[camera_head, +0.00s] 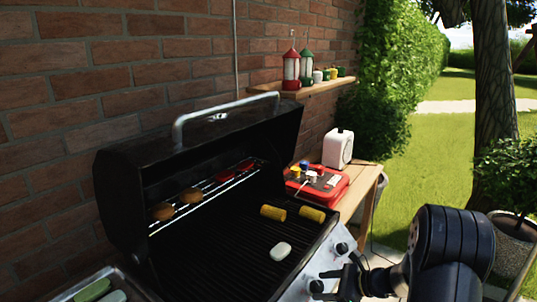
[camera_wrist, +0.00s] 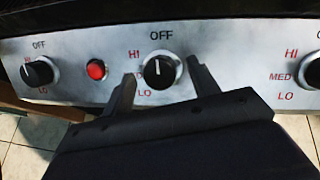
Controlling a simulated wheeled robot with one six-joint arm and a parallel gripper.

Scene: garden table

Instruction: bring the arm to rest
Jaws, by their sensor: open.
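My gripper (camera_wrist: 160,82) is open, with its two fingers on either side of the lower part of a black control knob (camera_wrist: 159,69) in the wrist view. I see no contact between the fingers and the knob. The white mark on this knob points up to OFF. In the head view my gripper (camera_head: 347,280) is at the lower right, in front of the grill's silver control panel (camera_head: 312,272), and my dark arm bends behind it. The black grill (camera_head: 120,185) has its lid open.
Two corn cobs (camera_head: 306,213) and a white item (camera_head: 280,251) lie on the grate. Patties and red pieces lie on the upper rack (camera_head: 205,199). A wooden side table (camera_head: 357,192) bears a red case (camera_head: 318,186). A red button (camera_wrist: 96,69) and other knobs flank the middle one.

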